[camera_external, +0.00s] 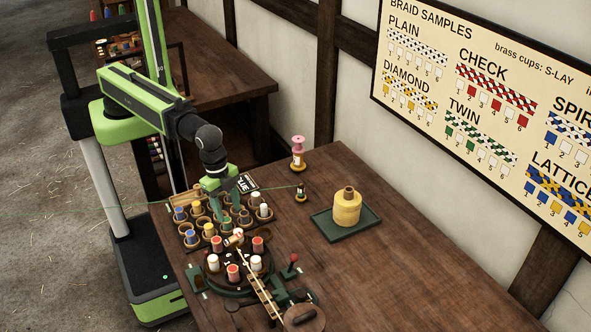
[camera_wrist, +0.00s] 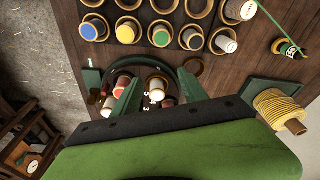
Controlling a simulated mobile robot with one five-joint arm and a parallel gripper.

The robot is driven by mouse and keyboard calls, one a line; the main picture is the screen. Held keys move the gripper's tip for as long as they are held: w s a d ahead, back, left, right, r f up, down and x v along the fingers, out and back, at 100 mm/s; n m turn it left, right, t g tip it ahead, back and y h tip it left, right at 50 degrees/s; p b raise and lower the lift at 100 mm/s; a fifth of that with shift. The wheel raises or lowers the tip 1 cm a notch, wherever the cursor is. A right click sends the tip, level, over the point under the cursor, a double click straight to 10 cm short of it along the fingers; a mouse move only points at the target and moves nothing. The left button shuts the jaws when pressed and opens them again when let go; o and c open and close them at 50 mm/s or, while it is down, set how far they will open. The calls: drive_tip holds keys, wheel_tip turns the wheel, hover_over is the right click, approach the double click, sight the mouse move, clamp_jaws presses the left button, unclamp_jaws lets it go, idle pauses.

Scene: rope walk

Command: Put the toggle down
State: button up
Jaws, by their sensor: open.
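My gripper (camera_external: 229,218) reaches down over the near end of the bobbin rack, beside the round braiding stand (camera_external: 228,292). In the wrist view its two green fingers (camera_wrist: 160,96) are spread apart. A small tan and white piece (camera_external: 235,239), which could be the toggle, lies tilted just below the fingertips, at the stand's far edge. I cannot tell whether it touches a finger. In the wrist view a pale, orange-marked piece (camera_wrist: 157,91) shows between the fingers; I cannot tell if it is the toggle or a bobbin. Red and white bobbins stand around the dark stand.
The bobbin rack (camera_external: 185,231) holds several coloured bobbins. A yellow spool (camera_external: 346,208) stands on a green tray (camera_external: 322,226) at the right. A pink-topped spool (camera_external: 298,152) stands at the back edge. A pale braid (camera_external: 262,290) runs off the stand. The table's right side is clear.

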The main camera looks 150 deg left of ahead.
drive_tip(key=s+d+m+g, duration=0.1)
drive_tip(key=d+m, duration=0.1)
drive_tip(key=d, duration=0.7)
drive_tip(key=s+d+m, duration=0.1)
drive_tip(key=d, duration=0.8)
drive_tip(key=shift+s+m+g+h, duration=0.35)
drive_tip(key=shift+m+g+h, duration=0.05)
drive_tip(key=shift+f, duration=0.1)
